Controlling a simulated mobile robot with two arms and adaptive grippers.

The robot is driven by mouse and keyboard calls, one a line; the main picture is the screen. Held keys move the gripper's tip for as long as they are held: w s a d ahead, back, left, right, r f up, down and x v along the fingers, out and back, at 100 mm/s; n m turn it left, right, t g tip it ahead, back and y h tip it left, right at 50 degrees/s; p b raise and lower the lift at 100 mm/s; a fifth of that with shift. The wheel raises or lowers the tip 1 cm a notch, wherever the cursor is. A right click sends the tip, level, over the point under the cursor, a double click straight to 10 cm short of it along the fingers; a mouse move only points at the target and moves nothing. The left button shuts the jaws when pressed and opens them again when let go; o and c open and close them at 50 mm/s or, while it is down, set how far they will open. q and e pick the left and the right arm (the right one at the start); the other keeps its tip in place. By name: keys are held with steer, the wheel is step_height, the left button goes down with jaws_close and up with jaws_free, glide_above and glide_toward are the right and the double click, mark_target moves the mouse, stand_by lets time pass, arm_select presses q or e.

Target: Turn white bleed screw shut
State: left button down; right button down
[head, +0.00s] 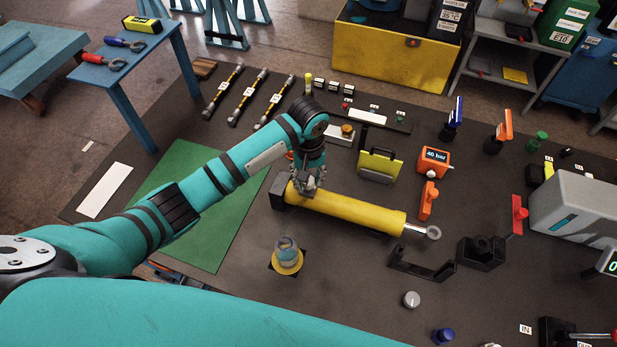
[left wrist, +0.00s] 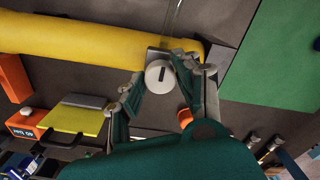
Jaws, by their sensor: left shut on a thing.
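The white bleed screw (left wrist: 158,76) is a round white knob with a dark slot, on a small grey block at the side of the yellow cylinder (head: 345,209). The cylinder lies on the dark bench and crosses the left wrist view (left wrist: 100,38). My left gripper (head: 306,187) is at the cylinder's black-capped end. In the left wrist view its fingers (left wrist: 160,80) sit on both sides of the screw, shut on it. The slot runs roughly up and down in that view. In the head view the gripper hides the screw. My right gripper is not in view.
A green mat (head: 215,240) lies left of the cylinder. Near it stand an orange gauge (head: 433,161) reading 46 bar, a yellow-and-black case (head: 380,165), a black bracket (head: 422,270) and a yellow-based cup (head: 287,258). Several hoses (head: 248,95) lie at the back.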

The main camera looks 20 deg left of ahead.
arm_select(q)
steer(key=shift+w+r, duration=0.1)
stand_by(0.3)
steer(key=c, duration=0.9)
jaws_free()
steer(key=shift+c, duration=0.2)
step_height(320, 180, up, 12)
